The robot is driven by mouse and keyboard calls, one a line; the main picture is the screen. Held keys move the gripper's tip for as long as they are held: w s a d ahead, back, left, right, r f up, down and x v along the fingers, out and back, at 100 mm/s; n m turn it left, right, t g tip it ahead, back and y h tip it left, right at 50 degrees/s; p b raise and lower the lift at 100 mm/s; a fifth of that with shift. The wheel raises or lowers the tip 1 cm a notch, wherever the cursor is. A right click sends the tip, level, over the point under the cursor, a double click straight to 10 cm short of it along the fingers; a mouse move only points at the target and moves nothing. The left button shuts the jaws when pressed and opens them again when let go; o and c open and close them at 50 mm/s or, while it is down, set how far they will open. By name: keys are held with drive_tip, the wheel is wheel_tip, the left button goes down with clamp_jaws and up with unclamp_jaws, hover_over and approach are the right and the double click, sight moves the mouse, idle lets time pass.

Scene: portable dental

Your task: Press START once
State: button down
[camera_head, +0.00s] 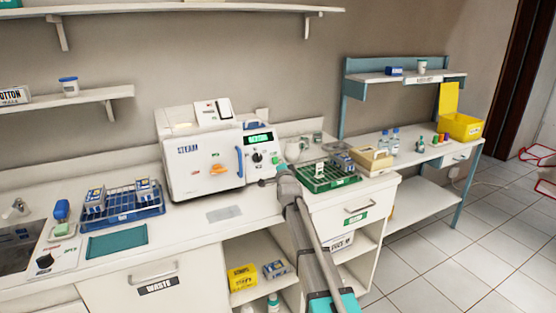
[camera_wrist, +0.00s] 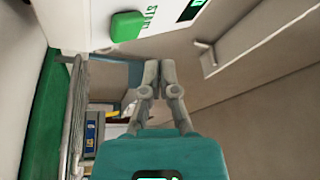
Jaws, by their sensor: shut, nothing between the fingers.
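The white steam sterilizer (camera_head: 195,165) stands on the counter, with a control panel (camera_head: 262,148) on its right side. The panel has a lit green display (camera_head: 258,138), a dark knob (camera_head: 257,157) and small buttons too small to read. In the wrist view, the green START button (camera_wrist: 126,26) sits on the white panel beside its START label (camera_wrist: 150,15). My gripper (camera_wrist: 158,64) is shut and empty. Its fingertips are below and right of the button in that picture, apart from it. In the head view, my gripper (camera_head: 266,182) is low in front of the panel, just above the counter.
A green rack (camera_head: 328,178) stands close right of my arm, with a beige box (camera_head: 371,160) beyond it. A blue rack (camera_head: 122,208) and a teal mat (camera_head: 117,241) lie left of the sterilizer. A flat grey plate (camera_head: 225,214) lies before it.

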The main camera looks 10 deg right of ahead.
drive_tip(key=shift+s+d+r+p, duration=0.2)
drive_tip(key=shift+s+r+p, duration=0.15)
drive_tip(key=shift+s, duration=0.25)
drive_tip(key=shift+s+d+r+p, duration=0.25)
drive_tip(key=shift+s+r, duration=0.15)
drive_tip(key=shift+s, duration=0.2)
